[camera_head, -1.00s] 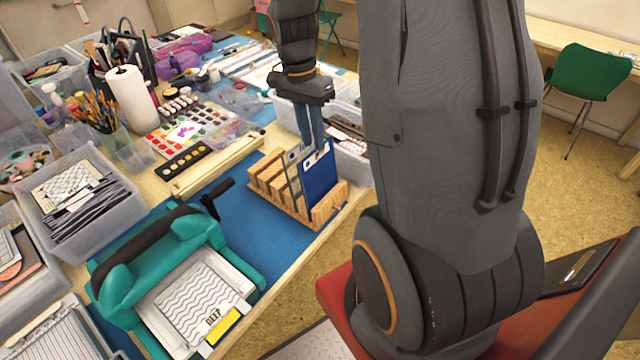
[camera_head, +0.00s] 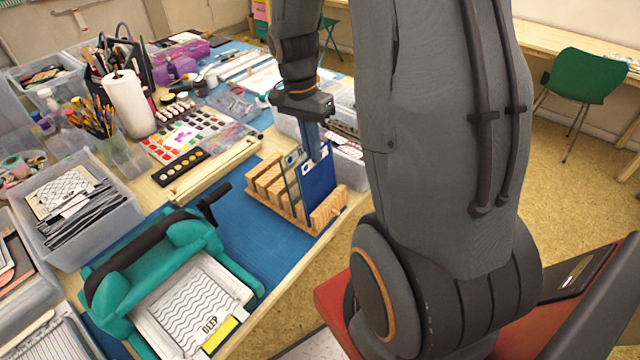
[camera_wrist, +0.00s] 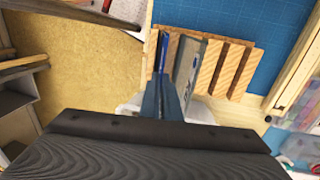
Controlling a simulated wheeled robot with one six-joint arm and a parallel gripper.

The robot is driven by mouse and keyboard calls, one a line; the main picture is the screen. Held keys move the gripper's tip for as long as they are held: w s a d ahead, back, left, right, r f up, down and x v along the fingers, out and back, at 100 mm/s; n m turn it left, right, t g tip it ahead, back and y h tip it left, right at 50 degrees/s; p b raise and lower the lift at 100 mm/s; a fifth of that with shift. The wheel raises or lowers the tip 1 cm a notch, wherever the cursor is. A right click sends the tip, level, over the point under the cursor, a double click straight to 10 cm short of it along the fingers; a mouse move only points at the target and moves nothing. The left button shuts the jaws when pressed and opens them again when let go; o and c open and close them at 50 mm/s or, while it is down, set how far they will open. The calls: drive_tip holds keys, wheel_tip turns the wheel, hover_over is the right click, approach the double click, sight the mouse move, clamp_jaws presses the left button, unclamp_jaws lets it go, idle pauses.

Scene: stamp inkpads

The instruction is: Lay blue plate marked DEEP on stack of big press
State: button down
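A blue plate (camera_head: 318,182) stands upright in the front slot of a wooden rack (camera_head: 328,212); no lettering on it is readable. My gripper (camera_head: 312,150) is above the rack, its fingers pointing down at the blue plate's top edge. In the wrist view, the fingers (camera_wrist: 166,88) are close together in line with the blue plate (camera_wrist: 163,50); whether they grip it is unclear. The big press (camera_head: 165,265) is teal with a black handle. On its bed lies a white wave-patterned sheet (camera_head: 195,300), with a DEEP label and a yellow tag at its front end.
A second, greyish plate (camera_wrist: 188,62) stands beside the blue one in the rack. A blue mat (camera_head: 245,235) lies between rack and press, mostly clear. A bin of stamp sheets (camera_head: 75,215) stands left of the press. Paints (camera_head: 185,135) and a paper-towel roll (camera_head: 128,103) are behind.

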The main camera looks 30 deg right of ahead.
drive_tip(key=shift+r, duration=0.1)
wheel_tip(320, 180, up, 7)
drive_tip(key=w+p, duration=0.1)
drive_tip(key=p, duration=0.4)
drive_tip(key=shift+w+a, duration=0.15)
drive_tip(key=shift+a, duration=0.1)
drive_tip(key=shift+r, duration=0.1)
